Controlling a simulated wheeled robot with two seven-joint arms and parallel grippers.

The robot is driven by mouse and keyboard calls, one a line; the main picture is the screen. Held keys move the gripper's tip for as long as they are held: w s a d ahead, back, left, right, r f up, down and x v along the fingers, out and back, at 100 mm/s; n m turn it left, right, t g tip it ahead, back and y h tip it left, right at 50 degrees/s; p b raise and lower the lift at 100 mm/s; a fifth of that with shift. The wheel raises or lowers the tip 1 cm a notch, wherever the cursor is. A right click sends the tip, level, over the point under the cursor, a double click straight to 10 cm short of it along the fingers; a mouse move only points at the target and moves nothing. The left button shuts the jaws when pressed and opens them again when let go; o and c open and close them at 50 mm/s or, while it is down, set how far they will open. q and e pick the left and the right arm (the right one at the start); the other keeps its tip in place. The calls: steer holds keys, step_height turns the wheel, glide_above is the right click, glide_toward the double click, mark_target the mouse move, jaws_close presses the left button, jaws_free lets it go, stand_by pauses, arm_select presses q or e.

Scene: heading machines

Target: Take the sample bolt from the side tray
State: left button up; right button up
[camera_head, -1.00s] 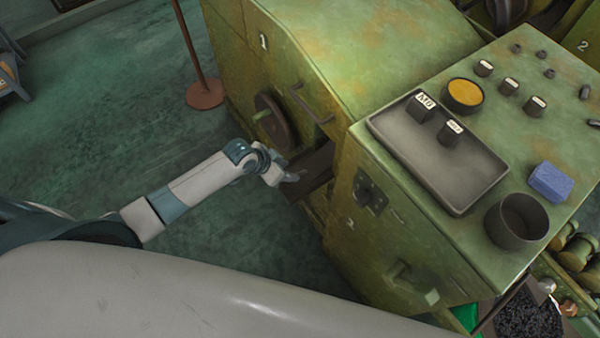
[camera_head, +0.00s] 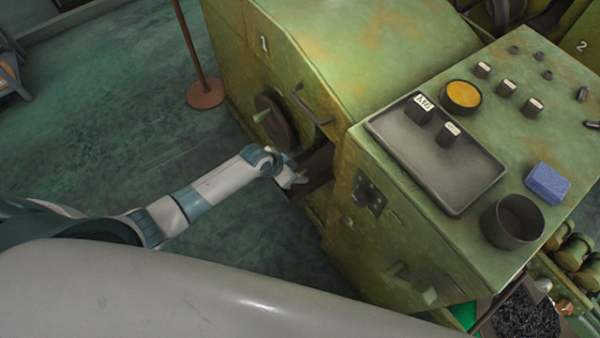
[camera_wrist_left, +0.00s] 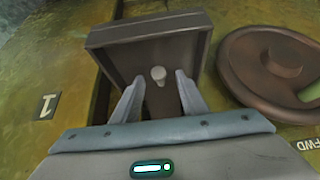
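The side tray (camera_wrist_left: 197,48) is a dark open box on the side of the green machine; in the head view the tray (camera_head: 318,168) is partly hidden by my left arm. The sample bolt (camera_wrist_left: 158,75) is a small pale bolt with a round head, inside the tray. My left gripper (camera_wrist_left: 159,92) is open, its two fingers on either side of the bolt in the picture. Whether they touch it I cannot tell. In the head view my left gripper (camera_head: 296,180) is at the tray's opening. My right gripper is not in view.
A brown handwheel (camera_head: 275,122) and a bar handle (camera_head: 312,104) sit beside the tray on the machine. On the machine top are a grey tray (camera_head: 470,185) with labelled blocks, a dark cup (camera_head: 513,222) and a blue sponge (camera_head: 547,183).

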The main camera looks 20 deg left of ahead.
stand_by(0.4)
arm_select(q)
jaws_close()
steer(key=shift+r, duration=0.15)
steer(key=shift+r, duration=0.85)
step_height(320, 180, up, 2)
steer(key=shift+s+d+r+b, duration=0.1)
steer(key=shift+s+r+b, duration=0.05)
steer(key=shift+b, duration=0.25)
steer(key=s+d+r+b, duration=0.1)
steer(key=s+d+r, duration=0.5)
steer(key=s+d, duration=0.1)
steer(key=shift+s+d+r, duration=0.35)
steer(key=shift+s+r, duration=0.05)
steer(key=shift+s, duration=0.25)
